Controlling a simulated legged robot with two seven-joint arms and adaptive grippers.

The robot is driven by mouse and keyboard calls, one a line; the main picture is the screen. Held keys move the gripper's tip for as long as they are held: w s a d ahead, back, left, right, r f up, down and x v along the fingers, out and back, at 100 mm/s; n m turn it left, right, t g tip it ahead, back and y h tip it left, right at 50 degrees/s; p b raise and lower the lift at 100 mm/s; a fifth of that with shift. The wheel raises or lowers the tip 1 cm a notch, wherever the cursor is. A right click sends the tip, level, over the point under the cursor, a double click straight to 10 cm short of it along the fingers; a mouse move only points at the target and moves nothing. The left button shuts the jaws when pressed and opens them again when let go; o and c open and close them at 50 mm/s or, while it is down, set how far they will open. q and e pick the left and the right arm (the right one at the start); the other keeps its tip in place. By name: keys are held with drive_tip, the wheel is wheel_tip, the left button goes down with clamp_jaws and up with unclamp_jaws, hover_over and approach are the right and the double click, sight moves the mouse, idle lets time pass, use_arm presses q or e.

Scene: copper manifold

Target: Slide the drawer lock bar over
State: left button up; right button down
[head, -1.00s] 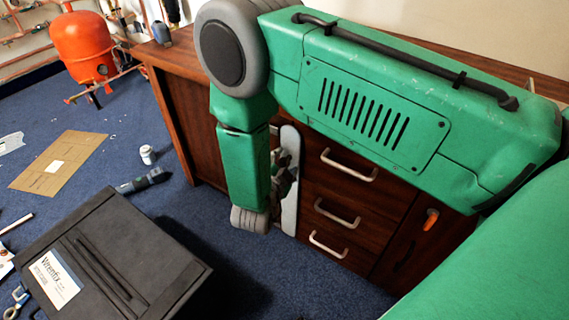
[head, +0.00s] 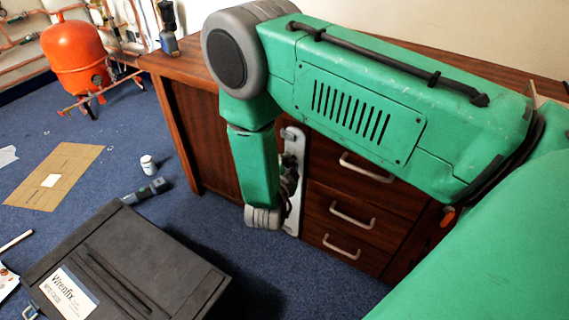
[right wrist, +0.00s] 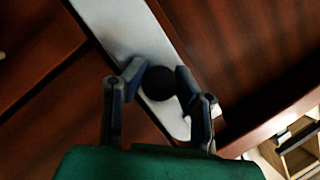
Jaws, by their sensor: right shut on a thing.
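The lock bar (head: 297,205) is a pale metal strip standing upright along the left side of the drawers (head: 352,214) in the head view. In the right wrist view the bar (right wrist: 122,32) runs diagonally and carries a round black knob (right wrist: 158,83). My right gripper (right wrist: 154,80) is shut on the knob, one finger on each side. In the head view my right gripper (head: 289,178) is at the bar, mostly hidden behind my green forearm. My left gripper is not in view.
A wooden desk (head: 180,68) holds the drawers with metal handles. A black case (head: 130,260) stands at lower left. A white bottle (head: 148,165), a dark tool (head: 146,190) and cardboard (head: 55,172) lie on the blue carpet. An orange tank (head: 78,55) is behind.

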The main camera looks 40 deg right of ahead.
drive_tip(key=shift+w+d, duration=0.15)
drive_tip(key=c, duration=1.3)
unclamp_jaws()
drive_tip(key=shift+o, duration=0.4)
drive_tip(key=shift+a, duration=0.35)
drive_tip(key=shift+a+r, duration=0.25)
drive_tip(key=shift+a, duration=0.05)
drive_tip(key=shift+s+a, duration=0.3)
drive_tip(key=shift+s, duration=0.15)
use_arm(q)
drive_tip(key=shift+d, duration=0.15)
use_arm(e)
drive_tip(key=v, duration=1)
drive_tip(key=shift+a, duration=0.2)
drive_tip(key=shift+s+a+r, duration=0.1)
drive_tip(key=shift+r, duration=0.05)
